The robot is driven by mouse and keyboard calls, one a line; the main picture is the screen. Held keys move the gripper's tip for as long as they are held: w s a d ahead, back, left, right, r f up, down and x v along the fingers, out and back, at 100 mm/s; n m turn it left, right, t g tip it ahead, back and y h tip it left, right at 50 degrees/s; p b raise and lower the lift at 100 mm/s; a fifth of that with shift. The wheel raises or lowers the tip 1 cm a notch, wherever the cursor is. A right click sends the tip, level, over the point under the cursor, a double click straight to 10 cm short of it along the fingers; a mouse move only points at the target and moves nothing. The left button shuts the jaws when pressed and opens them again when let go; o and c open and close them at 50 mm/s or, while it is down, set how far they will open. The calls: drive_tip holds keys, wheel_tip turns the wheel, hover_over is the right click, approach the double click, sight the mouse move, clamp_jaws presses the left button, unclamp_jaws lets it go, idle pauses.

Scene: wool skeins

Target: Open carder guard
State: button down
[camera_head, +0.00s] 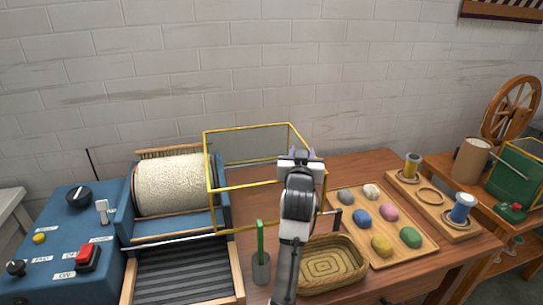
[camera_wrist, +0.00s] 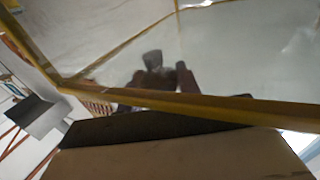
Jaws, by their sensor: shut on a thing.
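The carder guard (camera_head: 248,126) is a clear panelled box with a yellow frame. In the head view it stands out to the right of the carder's cream drum (camera_head: 174,184), leaving the drum uncovered. My gripper (camera_head: 303,153) is at the guard's right end, shut on it. The exact grip point is hidden behind my wrist. In the wrist view a yellow bar of the guard (camera_wrist: 190,105) crosses close in front, with clear panels behind it.
The blue carder body (camera_head: 65,222) has a red switch (camera_head: 87,257) and knobs. Below my arm are a wicker basket (camera_head: 335,284) and a green-handled tool (camera_head: 260,245). A wooden tray (camera_head: 418,258) of coloured wool lies to the right. A spinning wheel (camera_head: 512,106) stands far right.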

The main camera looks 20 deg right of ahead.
drive_tip(key=d, duration=0.5)
drive_tip(key=c, duration=0.9)
unclamp_jaws()
drive_tip(key=shift+a, duration=0.1)
drive_tip(key=shift+c, duration=0.2)
drive_tip(key=shift+s, duration=0.1)
drive_tip(key=b+v, duration=0.3)
drive_tip(key=v, duration=1)
drive_tip(key=shift+s+a, duration=0.2)
drive_tip(key=shift+s, duration=0.1)
